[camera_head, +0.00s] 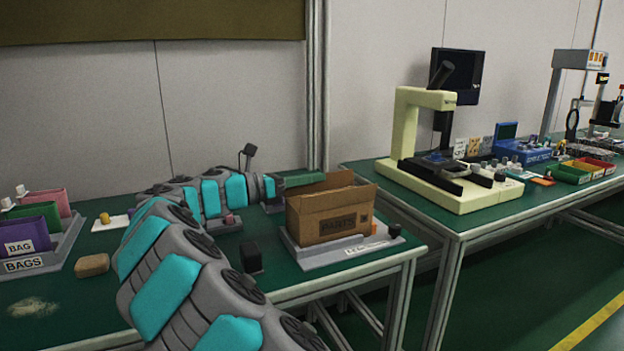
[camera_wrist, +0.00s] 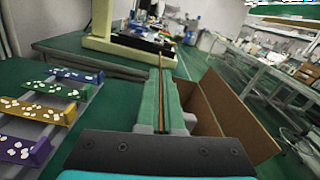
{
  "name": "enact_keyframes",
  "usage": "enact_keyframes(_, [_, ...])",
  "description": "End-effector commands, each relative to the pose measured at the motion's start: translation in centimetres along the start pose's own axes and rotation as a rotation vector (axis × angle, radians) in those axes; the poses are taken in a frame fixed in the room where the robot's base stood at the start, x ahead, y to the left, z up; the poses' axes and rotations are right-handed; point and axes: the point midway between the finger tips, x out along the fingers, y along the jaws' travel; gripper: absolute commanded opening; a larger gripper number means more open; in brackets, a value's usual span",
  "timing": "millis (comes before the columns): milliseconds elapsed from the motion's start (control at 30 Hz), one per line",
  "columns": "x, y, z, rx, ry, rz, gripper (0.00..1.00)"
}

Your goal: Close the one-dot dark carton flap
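The open brown carton (camera_head: 330,215), printed PARTS on its front, stands on a light grey base near the table's right end. Its flaps stand up or lean outward. One flap (camera_wrist: 238,108) spreads to the right in the wrist view. I cannot make out dots on any flap. My gripper (camera_head: 302,178) is at the carton's upper left, its green fingers reaching over the left rim. In the wrist view the fingers (camera_wrist: 170,85) lie close together, with a thin brown line along them.
A small black block (camera_head: 251,257) stands left of the carton base. Labelled bag bins (camera_head: 28,236) and a tan block (camera_head: 92,265) are on the left. A cream microscope stand (camera_head: 405,125) stands on the neighbouring table, across a gap.

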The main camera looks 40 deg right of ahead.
Motion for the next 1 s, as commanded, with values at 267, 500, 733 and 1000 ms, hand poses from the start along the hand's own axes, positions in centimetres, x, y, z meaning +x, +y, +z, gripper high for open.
enact_keyframes(267, [0.0, 0.0, 0.0, 0.002, 0.0, 0.0, 0.0])
enact_keyframes(500, [0.0, -0.2, 0.0, 0.05, 0.0, 0.0, 0.0])
enact_keyframes(733, [0.0, -0.8, 0.0, 0.192, -0.001, -0.002, 0.0])
enact_keyframes(1000, [0.1, -1.6, -0.4, 0.44, 0.0, -0.004, 0.0])
